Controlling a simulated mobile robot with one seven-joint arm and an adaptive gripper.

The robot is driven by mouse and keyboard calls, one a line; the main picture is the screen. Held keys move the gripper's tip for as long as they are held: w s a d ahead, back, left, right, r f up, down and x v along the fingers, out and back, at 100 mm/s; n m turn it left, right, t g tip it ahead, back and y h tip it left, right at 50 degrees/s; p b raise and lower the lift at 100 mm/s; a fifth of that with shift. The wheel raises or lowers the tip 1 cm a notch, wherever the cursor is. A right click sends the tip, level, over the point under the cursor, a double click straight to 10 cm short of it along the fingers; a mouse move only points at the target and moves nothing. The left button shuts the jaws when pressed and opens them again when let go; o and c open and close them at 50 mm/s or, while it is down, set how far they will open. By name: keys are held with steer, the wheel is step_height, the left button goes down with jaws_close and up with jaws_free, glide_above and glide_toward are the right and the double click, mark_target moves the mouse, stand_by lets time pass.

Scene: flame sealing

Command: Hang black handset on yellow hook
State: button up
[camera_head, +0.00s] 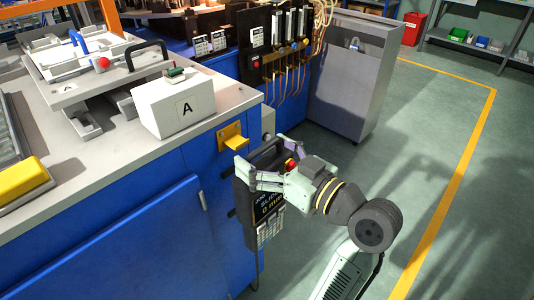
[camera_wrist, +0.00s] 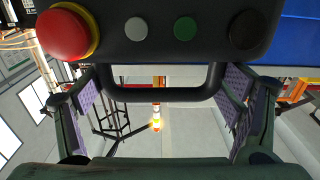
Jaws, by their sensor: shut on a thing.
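The yellow hook (camera_head: 236,142) sticks out from a yellow plate on the blue cabinet's side, just below the worktop edge. The black handset (camera_head: 265,208) has a screen, a keypad and a red button, and is upright beside the cabinet. My gripper (camera_head: 262,164) is shut on the handset near its top handle, holding it below and slightly right of the hook. The handset appears apart from the hook. In the wrist view, the handset (camera_wrist: 210,30) fills the top with its red button and several round buttons. Its handle loop lies between my fingers. The hook is not visible there.
A white box marked A (camera_head: 174,104) stands on the worktop (camera_head: 100,150) above the hook. The blue cabinet (camera_head: 140,245) is close on the handset's left. A grey cabinet (camera_head: 350,75) stands behind. The floor to the right is open.

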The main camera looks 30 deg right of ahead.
mark_target(239, 143)
steer(key=shift+f+p+x, duration=0.1)
steer(key=shift+p+x, duration=0.05)
steer(key=shift+x, duration=1.4)
steer(key=shift+f+p+x, duration=0.15)
steer(key=shift+x, duration=1.45)
steer(key=shift+w+a+f+b, duration=0.2)
steer(key=shift+w+f+b, duration=0.45)
steer(key=shift+b, duration=0.1)
steer(key=shift+r, duration=0.1)
steer(key=o, duration=1.7)
steer(key=shift+o, duration=0.6)
